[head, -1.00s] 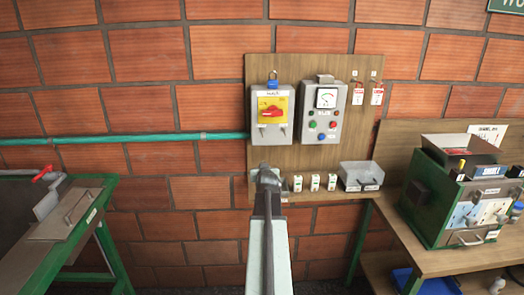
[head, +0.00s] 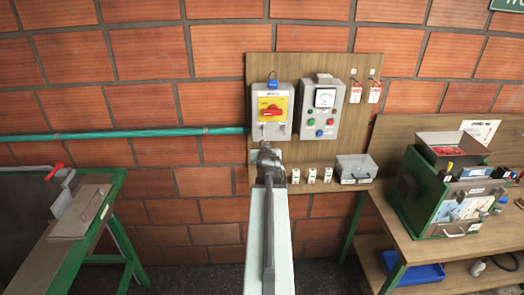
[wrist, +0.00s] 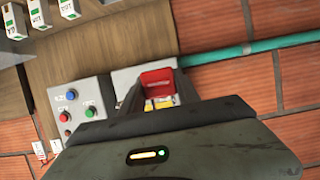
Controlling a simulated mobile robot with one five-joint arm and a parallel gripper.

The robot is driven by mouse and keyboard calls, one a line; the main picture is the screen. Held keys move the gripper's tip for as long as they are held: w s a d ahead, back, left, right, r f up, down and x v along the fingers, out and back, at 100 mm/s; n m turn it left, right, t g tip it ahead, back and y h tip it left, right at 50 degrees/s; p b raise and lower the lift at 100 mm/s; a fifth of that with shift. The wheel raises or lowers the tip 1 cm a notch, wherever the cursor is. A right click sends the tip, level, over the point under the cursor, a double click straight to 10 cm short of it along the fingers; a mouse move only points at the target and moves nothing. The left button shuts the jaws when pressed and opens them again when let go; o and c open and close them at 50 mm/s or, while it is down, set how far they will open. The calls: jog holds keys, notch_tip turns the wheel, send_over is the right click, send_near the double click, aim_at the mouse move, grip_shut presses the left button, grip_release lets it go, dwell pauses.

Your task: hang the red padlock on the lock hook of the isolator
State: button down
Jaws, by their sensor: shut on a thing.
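The isolator (head: 281,98) is a grey box with a yellow plate and a red handle, on the wooden board. A lock hook (head: 272,75) stands at its top, with a blue padlock (head: 272,85) on it. My gripper (head: 266,152) is in front of the board, just below the isolator in the head view. In the wrist view my gripper is shut on the red padlock (wrist: 157,80), which shows above the dark gripper body. The head view does not show the padlock. The isolator (wrist: 128,80) is partly hidden behind the gripper in the wrist view.
A grey control box (head: 321,107) with a meter is right of the isolator, then red-and-white tags (head: 356,92). A teal pipe (head: 150,133) runs left. Benches stand at both sides.

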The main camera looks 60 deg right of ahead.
jog(key=r+b+x, duration=0.1)
jog(key=x, duration=0.7)
jog(key=shift+w+d+b, duration=0.2)
jog(key=shift+d+b, duration=0.1)
dwell(0.3)
jog(key=shift+r, duration=0.1)
dwell(0.3)
jog(key=c, duration=0.8)
grip_release()
jog(key=p+v, duration=0.3)
jog(key=v, duration=0.5)
jog(key=shift+w, duration=0.1)
